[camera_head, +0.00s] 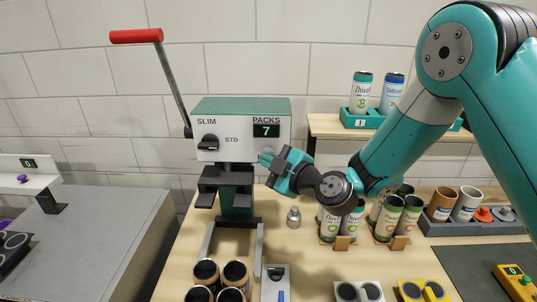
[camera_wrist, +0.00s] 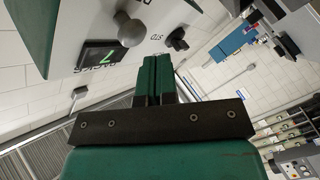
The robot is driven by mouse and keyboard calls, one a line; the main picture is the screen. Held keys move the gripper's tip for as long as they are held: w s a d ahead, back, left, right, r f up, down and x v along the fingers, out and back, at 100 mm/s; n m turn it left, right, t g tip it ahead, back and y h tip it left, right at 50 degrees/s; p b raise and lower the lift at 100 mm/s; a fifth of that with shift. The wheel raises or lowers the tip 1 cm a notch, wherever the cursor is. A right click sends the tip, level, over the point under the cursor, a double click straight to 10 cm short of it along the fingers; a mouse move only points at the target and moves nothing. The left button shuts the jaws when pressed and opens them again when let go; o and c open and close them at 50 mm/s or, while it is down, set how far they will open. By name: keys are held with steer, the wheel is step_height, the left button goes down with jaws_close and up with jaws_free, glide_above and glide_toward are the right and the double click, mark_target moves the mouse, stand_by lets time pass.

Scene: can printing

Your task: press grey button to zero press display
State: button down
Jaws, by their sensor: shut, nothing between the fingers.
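The press (camera_head: 240,107) has a green top and a white front panel marked SLIM, STD and PACKS. Its display (camera_head: 267,130) reads 7 and also shows in the wrist view (camera_wrist: 97,57). The round grey button (camera_wrist: 131,29) sticks out of the panel beside the display in the wrist view. My gripper (camera_head: 266,159) is in front of the panel, just below the display. In the wrist view its fingers (camera_wrist: 155,62) are shut and empty, with their tips close to the button; a gap shows between them in the picture.
The press has a red-handled lever (camera_head: 136,36) at upper left and a black selector knob (camera_head: 208,142). Cans (camera_head: 390,215) stand in wooden holders to the right. Dark-topped cups (camera_head: 236,272) stand in front of the press. A shelf with two cans (camera_head: 361,91) is behind my arm.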

steer(key=shift+w, duration=0.15)
steer(key=shift+w+b, duration=0.3)
steer(key=shift+w, duration=0.85)
stand_by(1.2)
steer(key=shift+s+b, duration=1.05)
steer(key=shift+s, duration=0.25)
steer(key=s+b, duration=0.3)
steer(key=s, duration=0.2)
